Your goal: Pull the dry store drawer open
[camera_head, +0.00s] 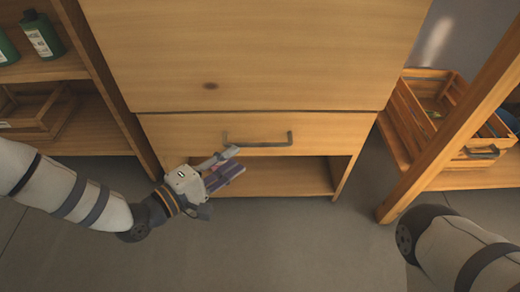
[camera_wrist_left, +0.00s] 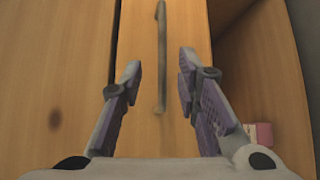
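The drawer (camera_head: 335,130) is a wooden front under a large wooden panel and looks shut. Its dark bar handle (camera_head: 265,145) runs sideways across the front. In the left wrist view the handle (camera_wrist_left: 161,30) appears upright and in line with the gap between my fingers. My left gripper (camera_head: 237,161) is open and empty, near the left end of the handle. Its two purple-padded fingers show apart in the left wrist view (camera_wrist_left: 160,72). I cannot tell the exact distance to the handle. My right gripper is out of view.
An open shelf (camera_head: 285,178) lies below the drawer. A wooden post (camera_head: 435,155) and slatted crates (camera_head: 430,105) stand to the right. Green bottles (camera_head: 42,36) sit on a left shelf. A small pink object (camera_wrist_left: 262,134) shows in the left wrist view. Grey floor in front is clear.

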